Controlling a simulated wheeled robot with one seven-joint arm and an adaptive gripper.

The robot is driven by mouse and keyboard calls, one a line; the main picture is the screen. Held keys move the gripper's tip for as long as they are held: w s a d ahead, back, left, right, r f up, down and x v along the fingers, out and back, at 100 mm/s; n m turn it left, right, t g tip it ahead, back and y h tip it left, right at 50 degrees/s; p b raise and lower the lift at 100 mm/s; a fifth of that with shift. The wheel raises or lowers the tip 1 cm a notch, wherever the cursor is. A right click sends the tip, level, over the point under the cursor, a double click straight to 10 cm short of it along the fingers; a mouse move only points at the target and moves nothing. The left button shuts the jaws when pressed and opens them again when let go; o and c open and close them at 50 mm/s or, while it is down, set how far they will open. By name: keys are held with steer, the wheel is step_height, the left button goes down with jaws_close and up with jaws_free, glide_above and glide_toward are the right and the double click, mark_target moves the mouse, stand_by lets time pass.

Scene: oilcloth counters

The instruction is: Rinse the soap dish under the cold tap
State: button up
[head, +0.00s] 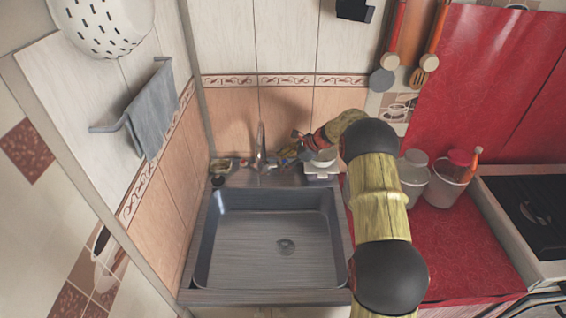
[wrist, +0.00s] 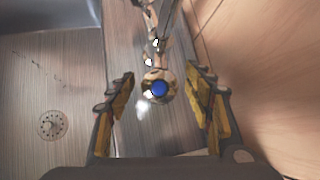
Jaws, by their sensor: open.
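The metal tap (head: 261,148) stands at the back of the sink. In the wrist view, its round knob with a blue dot (wrist: 158,89) lies between the yellow-padded fingers of my gripper (wrist: 161,75). The fingers are spread, with clear gaps on both sides of the knob. In the head view, my gripper (head: 291,150) is just right of the tap, partly hard to make out. A small white item (head: 322,171) sits on the back right sink ledge, partly behind my arm. I cannot tell whether it is the soap dish.
The grey sink basin (head: 265,250) is empty, with a drain (head: 286,246) that also shows in the wrist view (wrist: 52,124). Small items (head: 220,167) sit on the back left ledge. A towel (head: 152,115) hangs left. Jars (head: 447,178) stand right on the red counter.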

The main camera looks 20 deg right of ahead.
steer(key=v, duration=1.2)
stand_by(0.3)
